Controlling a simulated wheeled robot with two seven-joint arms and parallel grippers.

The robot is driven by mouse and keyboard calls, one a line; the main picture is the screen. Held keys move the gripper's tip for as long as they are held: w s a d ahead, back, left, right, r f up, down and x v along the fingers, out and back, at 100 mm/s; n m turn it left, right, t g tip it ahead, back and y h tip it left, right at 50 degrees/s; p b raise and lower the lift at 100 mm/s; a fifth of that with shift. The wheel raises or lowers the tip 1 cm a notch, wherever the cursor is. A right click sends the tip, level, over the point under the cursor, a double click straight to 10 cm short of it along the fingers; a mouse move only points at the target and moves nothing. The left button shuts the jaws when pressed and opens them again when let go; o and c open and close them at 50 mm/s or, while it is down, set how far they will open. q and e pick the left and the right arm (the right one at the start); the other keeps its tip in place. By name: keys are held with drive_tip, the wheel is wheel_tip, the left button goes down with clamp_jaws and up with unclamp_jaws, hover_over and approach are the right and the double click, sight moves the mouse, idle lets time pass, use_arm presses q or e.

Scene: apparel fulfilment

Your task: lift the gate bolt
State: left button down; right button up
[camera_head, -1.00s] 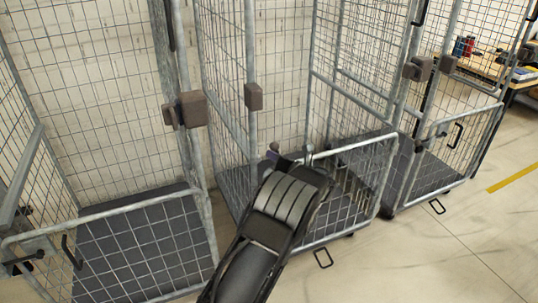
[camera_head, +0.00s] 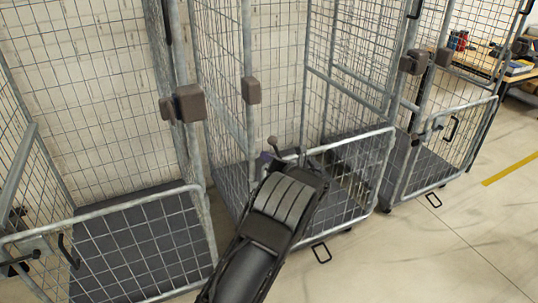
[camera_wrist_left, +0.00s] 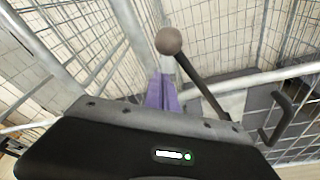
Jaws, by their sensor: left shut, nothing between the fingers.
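The gate bolt's lever is a dark rod with a round brownish knob (camera_head: 273,141) at the top left corner of the middle cage's low gate (camera_head: 348,146). In the left wrist view the knob (camera_wrist_left: 168,41) stands up at the end of the slanting rod, whose lower end is hidden behind my gripper body. My left gripper (camera_wrist_left: 161,92) has purple fingers, shut and empty, just below the knob. I cannot tell whether they touch the rod. In the head view the fingertips (camera_head: 264,157) are partly hidden by my wrist. My right gripper is out of view.
Similar mesh cages stand to the left and right, with low gates (camera_head: 105,207) and (camera_head: 455,115). Brown blocks (camera_head: 189,103) sit on the posts. Open floor (camera_head: 430,250) lies at front right.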

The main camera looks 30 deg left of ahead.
use_arm(q)
drive_tip(key=v, duration=0.9)
drive_tip(key=shift+s+d+f, duration=0.2)
drive_tip(key=shift+s+f, duration=0.05)
drive_tip(key=shift+s, duration=0.25)
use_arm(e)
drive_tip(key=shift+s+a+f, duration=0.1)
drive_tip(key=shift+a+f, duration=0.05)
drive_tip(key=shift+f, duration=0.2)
